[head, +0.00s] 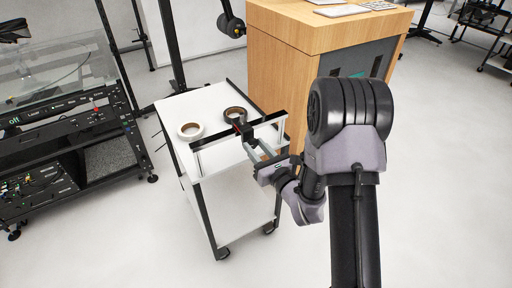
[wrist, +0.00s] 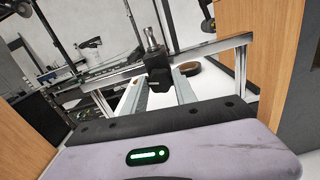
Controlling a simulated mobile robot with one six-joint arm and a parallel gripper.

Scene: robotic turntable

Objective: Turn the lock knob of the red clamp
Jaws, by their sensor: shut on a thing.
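A dark block (head: 246,133) sits at the middle of a black crossbar on a white cart, with a small red spot (head: 237,129) beside it. In the wrist view the block (wrist: 158,72) is black with an upright silver pin (wrist: 151,38) on top; no red shows on it there. My gripper (head: 251,142) reaches the block from the front right. In the wrist view my gripper (wrist: 159,86) has its two long pale fingers on either side of the block's lower part, shut on it. The exact contact is partly hidden. I cannot make out the lock knob clearly.
The crossbar (head: 212,138) stands on silver posts on the white cart (head: 205,160). A white tape roll (head: 190,131) and a dark tape roll (head: 234,114) lie behind it. A wooden cabinet (head: 277,68) stands close behind; a black equipment rack (head: 70,125) is at left.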

